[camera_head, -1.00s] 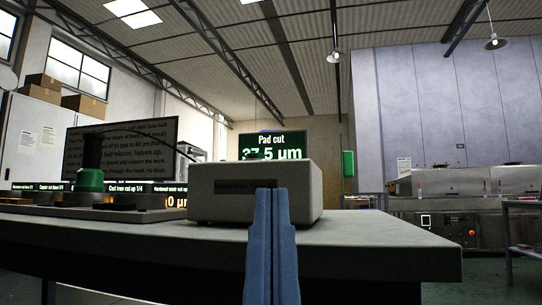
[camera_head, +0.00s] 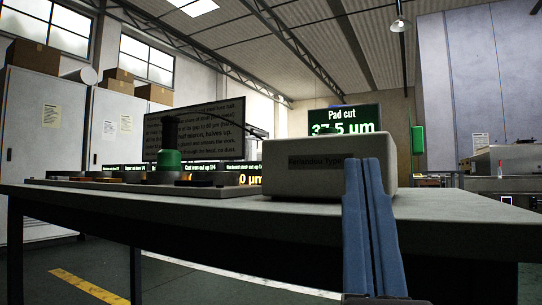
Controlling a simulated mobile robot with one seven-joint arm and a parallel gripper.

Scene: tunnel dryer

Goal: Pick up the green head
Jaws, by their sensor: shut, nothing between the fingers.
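The green head (camera_head: 168,160) is a short green cylinder with a dark upright part above it. It stands on a low grey plate (camera_head: 215,190) on the left part of the table. My gripper (camera_head: 363,163) shows as two blue fingers pressed together, empty, at the right of the picture. The fingers point upward in front of the pale box, well to the right of the green head and apart from it. The foot of the head is partly hard to make out.
The pale box (camera_head: 300,172) sits on the table (camera_head: 430,207) to the right of the head. A text panel (camera_head: 215,135) stands behind the head, and a "Pad cut" screen (camera_head: 343,119) behind the box. White cabinets (camera_head: 50,130) stand at left. Floor at front left is clear.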

